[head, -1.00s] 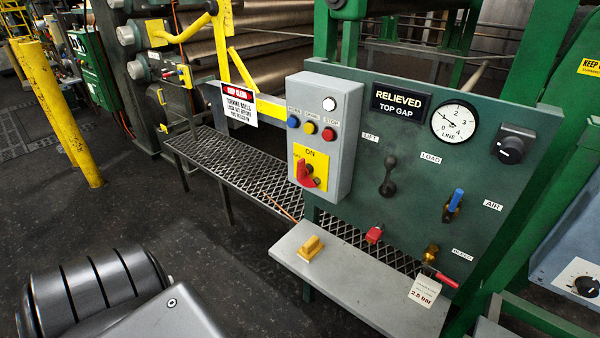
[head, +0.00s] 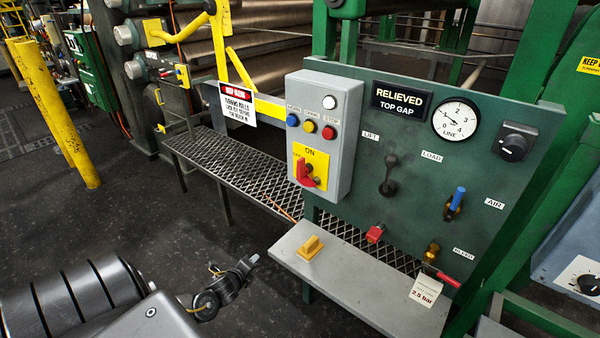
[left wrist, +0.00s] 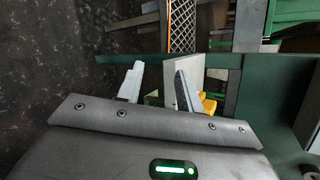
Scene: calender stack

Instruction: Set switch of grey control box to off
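The grey control box (head: 338,121) stands on the left edge of the green panel. Its red rotary switch (head: 305,173) sits on a yellow plate (head: 318,158) marked ON at the top. The red handle is tilted, its upper end towards the upper left; the smaller lettering is too small to read surely. My left gripper (head: 247,267) is low at the left, well below and left of the switch, touching nothing. In the left wrist view its two fingers (left wrist: 160,75) are apart with nothing gripped. My right gripper is out of view.
A grey shelf (head: 350,275) with a yellow block (head: 310,247) juts out below the box. A mesh walkway (head: 225,165) runs behind. A warning sign (head: 237,104) hangs left of the box. Levers and red-handled valves stick out of the green panel (head: 400,225).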

